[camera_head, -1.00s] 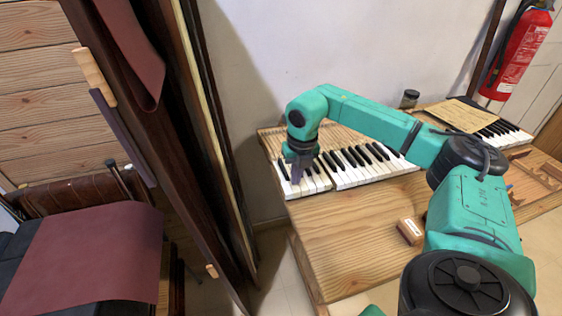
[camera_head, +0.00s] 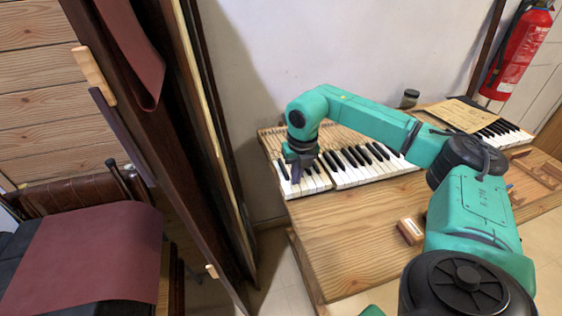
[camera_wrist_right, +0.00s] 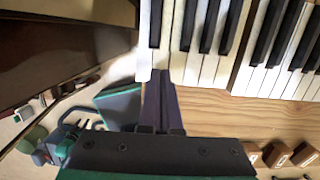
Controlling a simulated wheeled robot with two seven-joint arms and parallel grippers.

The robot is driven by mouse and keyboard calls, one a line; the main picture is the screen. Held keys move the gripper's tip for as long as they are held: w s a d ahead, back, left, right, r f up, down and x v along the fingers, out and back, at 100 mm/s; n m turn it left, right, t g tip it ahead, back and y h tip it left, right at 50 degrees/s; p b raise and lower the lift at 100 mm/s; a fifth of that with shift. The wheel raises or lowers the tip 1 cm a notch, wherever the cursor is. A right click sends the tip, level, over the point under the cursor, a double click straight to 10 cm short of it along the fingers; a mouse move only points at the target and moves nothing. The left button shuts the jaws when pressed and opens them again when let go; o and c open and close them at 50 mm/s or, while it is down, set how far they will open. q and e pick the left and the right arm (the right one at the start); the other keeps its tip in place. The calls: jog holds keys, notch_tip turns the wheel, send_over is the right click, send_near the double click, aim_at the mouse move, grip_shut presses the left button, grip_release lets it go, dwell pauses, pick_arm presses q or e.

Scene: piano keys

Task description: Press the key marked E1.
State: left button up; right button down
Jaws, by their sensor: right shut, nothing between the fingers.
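The piano keys (camera_head: 345,178) lie in a row of white and black on the wooden table, in more than one section. No marking E1 can be read on any key in either view. My right gripper (camera_head: 296,177) is shut and empty, pointing down at the left end of the keys. In the right wrist view its closed fingers (camera_wrist_right: 160,80) reach the front ends of the leftmost white keys (camera_wrist_right: 180,65). I cannot tell whether the fingertips touch a key. My left gripper is not in view.
A small wooden block (camera_head: 410,231) sits on the wooden table (camera_head: 350,250) in front of the keys. A brown sheet (camera_head: 458,115) and a jar (camera_head: 409,99) are at the back. A fire extinguisher (camera_head: 520,55) hangs at right. Dark panels (camera_head: 190,150) stand left of the table.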

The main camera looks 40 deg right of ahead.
jog(key=shift+f+b, duration=0.7)
jog(key=shift+f, duration=0.45)
jog(key=shift+r, duration=0.15)
notch_tip(320, 180, up, 9)
jog(key=p, duration=0.7)
